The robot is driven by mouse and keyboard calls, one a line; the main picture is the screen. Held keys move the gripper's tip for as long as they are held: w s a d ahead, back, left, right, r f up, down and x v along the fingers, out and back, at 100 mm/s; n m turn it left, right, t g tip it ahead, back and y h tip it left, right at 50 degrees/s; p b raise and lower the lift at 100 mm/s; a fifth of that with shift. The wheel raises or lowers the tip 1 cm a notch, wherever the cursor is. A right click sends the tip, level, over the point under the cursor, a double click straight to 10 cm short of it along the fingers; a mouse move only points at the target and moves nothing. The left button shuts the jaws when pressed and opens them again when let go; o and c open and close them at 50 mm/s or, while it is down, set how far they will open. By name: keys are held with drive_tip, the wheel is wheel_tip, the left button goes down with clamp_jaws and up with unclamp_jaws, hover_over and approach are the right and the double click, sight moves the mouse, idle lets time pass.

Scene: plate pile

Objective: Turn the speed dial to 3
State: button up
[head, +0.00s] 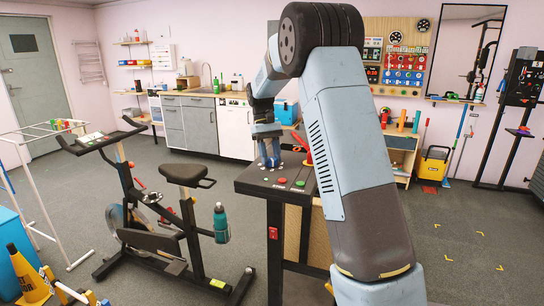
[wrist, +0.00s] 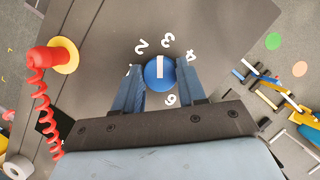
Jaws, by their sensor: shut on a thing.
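The blue speed dial (wrist: 159,72) is in the middle of the wrist view, on a dark panel (wrist: 105,40). A short white line on it points straight up in the picture, between the white numerals 2 (wrist: 142,46) and 3 (wrist: 168,38), nearer the 3. Numeral 4 (wrist: 190,55) is to the right. My gripper (wrist: 160,68) has one blue finger on each side of the dial and is shut on it.
A red knob (wrist: 48,60) with a coiled red cord sits on a yellow disc left of the dial. In the head view, red and green buttons (head: 282,181) are on the bench top near its front. An exercise bike (head: 165,210) stands left of the bench.

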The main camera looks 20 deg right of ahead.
drive_tip(key=shift+m+y, duration=0.4)
drive_tip(key=shift+m, duration=0.5)
drive_tip(key=o, duration=1)
drive_tip(key=shift+o, duration=0.2)
drive_tip(key=v, duration=1.3)
drive_tip(key=shift+w+r, duration=0.2)
drive_tip(key=shift+r, duration=0.1)
